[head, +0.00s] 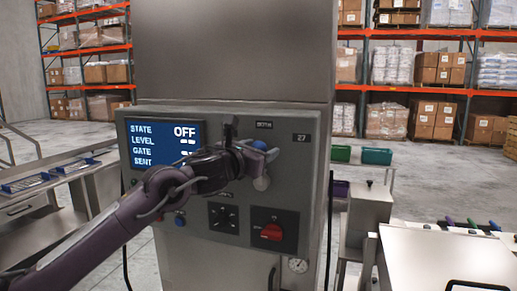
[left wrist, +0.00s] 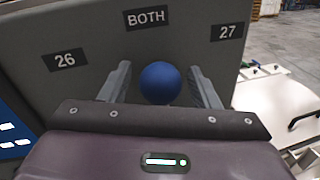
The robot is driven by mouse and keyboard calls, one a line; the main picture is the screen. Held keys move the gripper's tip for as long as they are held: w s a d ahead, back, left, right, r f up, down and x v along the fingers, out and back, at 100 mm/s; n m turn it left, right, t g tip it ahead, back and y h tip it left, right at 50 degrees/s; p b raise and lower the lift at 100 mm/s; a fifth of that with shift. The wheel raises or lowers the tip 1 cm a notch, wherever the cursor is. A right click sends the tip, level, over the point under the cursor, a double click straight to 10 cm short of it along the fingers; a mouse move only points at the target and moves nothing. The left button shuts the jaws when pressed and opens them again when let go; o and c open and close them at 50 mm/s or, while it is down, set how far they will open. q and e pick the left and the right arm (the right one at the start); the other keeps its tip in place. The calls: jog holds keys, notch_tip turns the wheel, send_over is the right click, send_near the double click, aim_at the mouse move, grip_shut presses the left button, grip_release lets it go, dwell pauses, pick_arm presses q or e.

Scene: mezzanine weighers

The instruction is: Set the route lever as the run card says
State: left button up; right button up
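The route lever has a blue ball knob (head: 259,146) on the front of a grey control panel (head: 285,215). In the left wrist view the knob (left wrist: 160,83) stands below the BOTH label (left wrist: 146,18), between the 26 label (left wrist: 65,60) and the 27 label (left wrist: 227,32). My left gripper (head: 246,152) is at the lever. In the left wrist view its open fingers (left wrist: 161,90) stand on both sides of the knob, with a visible gap each side. The lever's shaft is hidden there. My right gripper is out of view. No run card is identifiable.
The panel's screen (head: 162,133) reads STATE OFF; its lower lines are partly covered by my left arm. Below are a black dial (head: 223,217), a red switch (head: 272,232) and a blue button (head: 180,220). A pale-topped table (head: 440,262) stands at right.

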pick_arm(q)
grip_shut()
jog(key=d+m+b, duration=0.1)
jog(key=s+d+m+b, duration=0.1)
jog(key=m+b, duration=0.1)
jog(key=d+f+m+b, duration=0.1)
jog(key=d+m+b, duration=0.1)
jog(key=shift+s+g+y, duration=0.15)
jog(key=shift+g+y, duration=0.25)
jog(key=shift+s+d+f+m+b, duration=0.2)
jog(key=shift+d+f+m+b, duration=0.2)
jog(key=shift+d+m+b, duration=0.3)
jog(key=shift+a, duration=0.1)
jog(key=shift+o, duration=0.6)
grip_release()
